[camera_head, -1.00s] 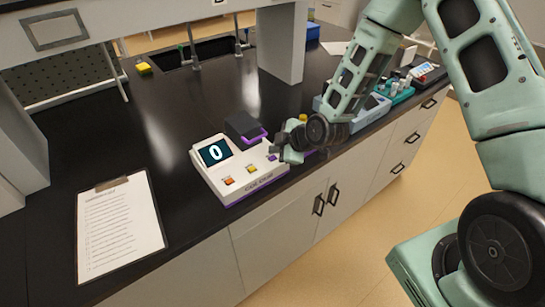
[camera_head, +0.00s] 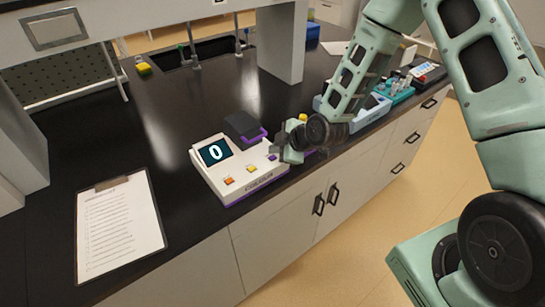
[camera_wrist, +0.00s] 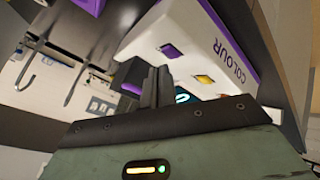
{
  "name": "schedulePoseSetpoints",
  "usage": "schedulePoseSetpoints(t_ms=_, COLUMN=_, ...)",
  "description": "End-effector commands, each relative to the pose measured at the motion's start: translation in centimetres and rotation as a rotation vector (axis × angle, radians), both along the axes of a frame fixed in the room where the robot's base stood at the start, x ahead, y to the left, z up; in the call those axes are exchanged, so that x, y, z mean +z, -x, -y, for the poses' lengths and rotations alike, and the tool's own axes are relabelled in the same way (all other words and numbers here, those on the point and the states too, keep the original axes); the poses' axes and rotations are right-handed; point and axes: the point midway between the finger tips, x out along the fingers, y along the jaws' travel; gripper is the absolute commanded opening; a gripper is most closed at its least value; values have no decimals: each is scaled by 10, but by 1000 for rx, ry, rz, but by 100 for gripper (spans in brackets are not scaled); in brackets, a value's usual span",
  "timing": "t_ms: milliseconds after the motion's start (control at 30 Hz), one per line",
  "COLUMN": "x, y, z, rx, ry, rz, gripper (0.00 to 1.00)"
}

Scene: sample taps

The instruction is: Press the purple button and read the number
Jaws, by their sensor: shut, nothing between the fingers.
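The white colour meter (camera_head: 240,192) with a purple base edge stands on the black bench. Its dark screen (camera_head: 213,152) reads 0. Its purple button (camera_head: 271,157) is at the right end of the button row, beside my gripper (camera_head: 277,149). In the wrist view the purple button (camera_wrist: 171,50) shows just beyond the tips of my shut, empty gripper (camera_wrist: 158,70), which looks apart from it, though the gap is hard to judge. The screen is mostly hidden there behind the fingers.
An orange button (camera_head: 229,181) and a yellow button (camera_head: 251,169) share the row. A dark, purple-edged lid (camera_head: 243,126) rises behind it. A clipboard (camera_head: 119,224) lies left, and a pale blue device (camera_head: 370,112) stands right.

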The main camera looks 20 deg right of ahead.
Motion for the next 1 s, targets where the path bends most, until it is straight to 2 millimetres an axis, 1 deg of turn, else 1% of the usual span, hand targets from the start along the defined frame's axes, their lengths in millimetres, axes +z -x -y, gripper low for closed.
schedulePoseSetpoints(t_ms=200, x=-8, y=0, z=-1, rx=2, ry=0, rz=0, gripper=0)
schedulePoseSetpoints(t_ms=567, x=-7, y=0, z=0, rx=0, ry=0, rz=0, gripper=0)
schedulePoseSetpoints(t_ms=1000, x=-11, y=0, z=0, rx=1, ry=1, rz=0, gripper=0)
